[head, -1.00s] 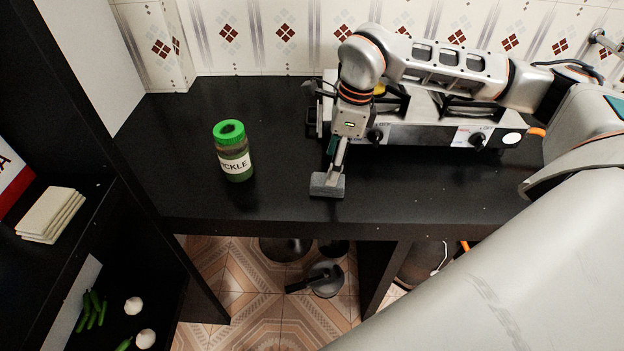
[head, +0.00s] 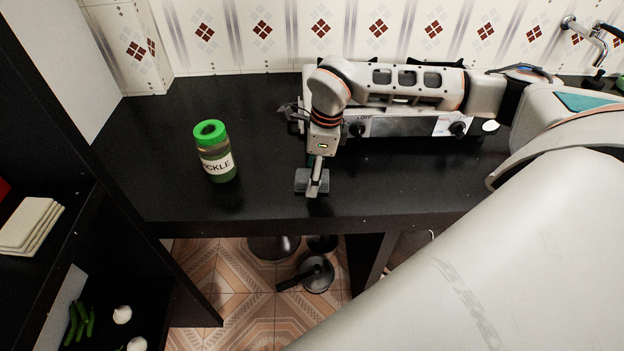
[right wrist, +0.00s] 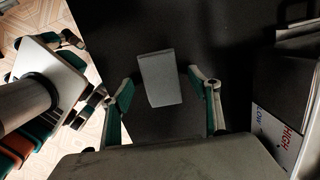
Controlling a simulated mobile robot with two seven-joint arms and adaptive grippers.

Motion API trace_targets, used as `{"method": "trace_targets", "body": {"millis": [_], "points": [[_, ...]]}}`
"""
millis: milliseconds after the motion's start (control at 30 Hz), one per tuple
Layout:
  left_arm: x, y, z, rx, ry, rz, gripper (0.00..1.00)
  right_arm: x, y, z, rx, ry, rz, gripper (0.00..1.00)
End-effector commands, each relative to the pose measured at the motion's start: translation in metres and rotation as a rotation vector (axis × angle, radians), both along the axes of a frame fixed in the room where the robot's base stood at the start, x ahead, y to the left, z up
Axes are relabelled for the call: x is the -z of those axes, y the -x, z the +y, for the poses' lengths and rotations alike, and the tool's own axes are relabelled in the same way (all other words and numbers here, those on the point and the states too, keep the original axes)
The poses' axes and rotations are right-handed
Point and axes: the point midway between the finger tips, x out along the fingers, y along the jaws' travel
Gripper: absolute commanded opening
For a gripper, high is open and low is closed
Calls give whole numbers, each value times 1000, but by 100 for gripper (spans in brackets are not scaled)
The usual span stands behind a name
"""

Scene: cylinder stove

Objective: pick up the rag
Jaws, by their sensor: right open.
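The rag (head: 312,181) is a small grey block-like piece lying on the black counter (head: 262,140) near its front edge. In the right wrist view the rag (right wrist: 160,78) lies ahead of and between the two fingers. My right gripper (head: 316,190) points down at the rag in the head view, and one finger hides part of it. In the right wrist view my right gripper (right wrist: 160,92) is open, with a gap on each side of the rag. I cannot tell whether the fingertips touch the counter.
A green-lidded pickle jar (head: 215,152) stands left of the rag. A stove (head: 400,122) stands behind and right of the rag, partly hidden by my right arm. A dark shelf (head: 75,215) stands at the left. Counter between jar and rag is clear.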

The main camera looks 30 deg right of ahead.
Motion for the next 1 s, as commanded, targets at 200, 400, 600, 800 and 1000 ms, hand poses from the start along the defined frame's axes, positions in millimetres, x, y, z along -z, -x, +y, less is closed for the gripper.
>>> {"method": "trace_targets", "body": {"millis": [200, 400, 600, 800, 1000], "points": [[0, 0, 0, 0, 0, 0, 70, 0, 0, 0, 0, 0, 0, 61], [-1, 0, 0, 0, 0, 0, 70, 2, 0, 0, 0, 0, 0, 61], [-1, 0, 0, 0, 0, 0, 70, 4, 0, 0, 0, 0, 0, 61], [-1, 0, 0, 0, 0, 0, 70, 5, 0, 0, 0, 0, 0, 61], [-1, 0, 0, -1, -1, 0, 70, 5, 0, 0, 0, 0, 0, 22]]}}
